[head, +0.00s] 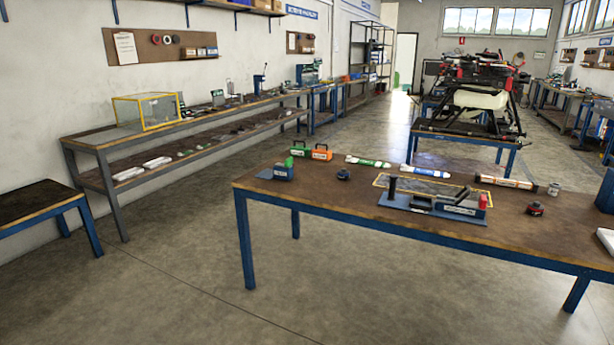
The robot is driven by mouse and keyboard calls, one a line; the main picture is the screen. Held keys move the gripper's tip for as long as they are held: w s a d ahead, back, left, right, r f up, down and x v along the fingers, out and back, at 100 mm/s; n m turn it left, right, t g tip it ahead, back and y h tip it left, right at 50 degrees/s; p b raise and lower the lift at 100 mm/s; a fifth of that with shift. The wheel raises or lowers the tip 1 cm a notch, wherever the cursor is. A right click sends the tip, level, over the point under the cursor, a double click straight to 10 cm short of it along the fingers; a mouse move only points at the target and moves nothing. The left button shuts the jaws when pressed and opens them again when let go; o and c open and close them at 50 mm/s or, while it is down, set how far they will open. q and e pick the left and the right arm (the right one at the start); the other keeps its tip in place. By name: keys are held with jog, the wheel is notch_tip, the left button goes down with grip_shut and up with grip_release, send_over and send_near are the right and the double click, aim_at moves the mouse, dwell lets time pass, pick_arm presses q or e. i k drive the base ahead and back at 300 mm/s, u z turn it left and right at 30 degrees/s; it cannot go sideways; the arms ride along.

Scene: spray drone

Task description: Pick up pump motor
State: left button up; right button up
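No part is clearly readable as the pump motor at this distance. Two small dark round parts stand on the near workbench (300,205) and could be it. One dark blue-black part (343,174) is left of the middle. The other, a black part with red on it (535,209), is toward the right. Both stand apart from their neighbours. Neither of my grippers is in view.
Also on the bench are a blue holder (283,172), green (300,149) and orange boxes (322,153), several tubes and a small grey cylinder (553,189). Open floor (190,270) lies to the left.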

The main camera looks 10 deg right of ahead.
aim_at(343, 174)
jog(key=u, duration=0.25)
jog(key=i, duration=1.3)
jog(key=z, duration=0.45)
jog(key=i, duration=0.95)
jog(key=z, duration=0.85)
